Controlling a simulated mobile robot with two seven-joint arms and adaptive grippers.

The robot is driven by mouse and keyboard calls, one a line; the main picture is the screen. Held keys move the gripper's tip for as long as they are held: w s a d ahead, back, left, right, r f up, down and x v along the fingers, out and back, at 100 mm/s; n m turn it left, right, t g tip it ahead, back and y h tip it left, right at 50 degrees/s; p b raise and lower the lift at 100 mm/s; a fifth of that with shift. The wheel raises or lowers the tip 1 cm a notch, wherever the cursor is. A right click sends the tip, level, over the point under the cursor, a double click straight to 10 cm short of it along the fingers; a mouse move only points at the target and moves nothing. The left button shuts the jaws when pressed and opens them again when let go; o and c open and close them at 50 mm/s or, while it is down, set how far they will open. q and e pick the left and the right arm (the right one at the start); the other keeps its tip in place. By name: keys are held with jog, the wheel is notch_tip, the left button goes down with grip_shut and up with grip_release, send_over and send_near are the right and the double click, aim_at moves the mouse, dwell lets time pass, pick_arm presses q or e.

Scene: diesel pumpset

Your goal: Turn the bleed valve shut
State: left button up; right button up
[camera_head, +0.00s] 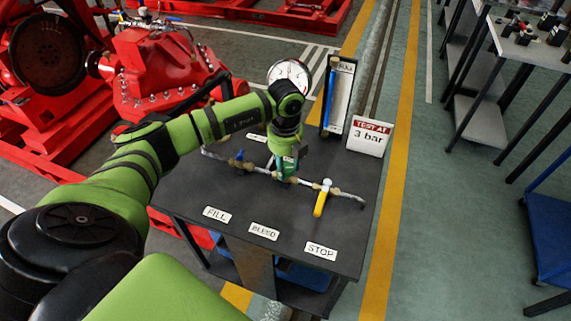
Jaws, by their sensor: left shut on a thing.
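The black-topped bench (190,194) carries a thin pipe run (264,171) with valves along it. Labels in front read FILL (217,214), BLEED (264,231) and STOP (321,251). My left gripper (287,174) points down at the middle of the pipe, behind the BLEED label, and is shut on the bleed valve. The wrist and fingers hide most of that valve, so its handle angle cannot be told. The STOP valve's yellow lever (320,204) points toward the front, across the pipe. My right gripper is out of view.
A round gauge (289,75), a framed blue tube (330,98) and a TEST AT 3 bar sign (369,136) stand at the bench's back. Red pump machinery (158,66) fills the upper left. Grey tables (528,45) stand at the right beyond clear floor.

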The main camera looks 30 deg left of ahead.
pick_arm(q)
jog(key=m+b, duration=0.3)
jog(key=m, duration=0.2)
jog(key=shift+f, duration=0.15)
jog(key=m+b, duration=0.3)
jog(key=m, duration=0.3)
jog(key=shift+m+b, duration=0.3)
jog(key=shift+b, duration=0.05)
jog(key=m+b, duration=0.2)
jog(key=m, duration=0.3)
jog(key=shift+b, duration=0.35)
jog(key=m+b, duration=0.2)
jog(key=m, duration=0.3)
jog(key=o, duration=1.2)
jog(key=shift+c, duration=0.2)
jog(key=shift+a, duration=0.1)
jog(key=shift+r, duration=0.2)
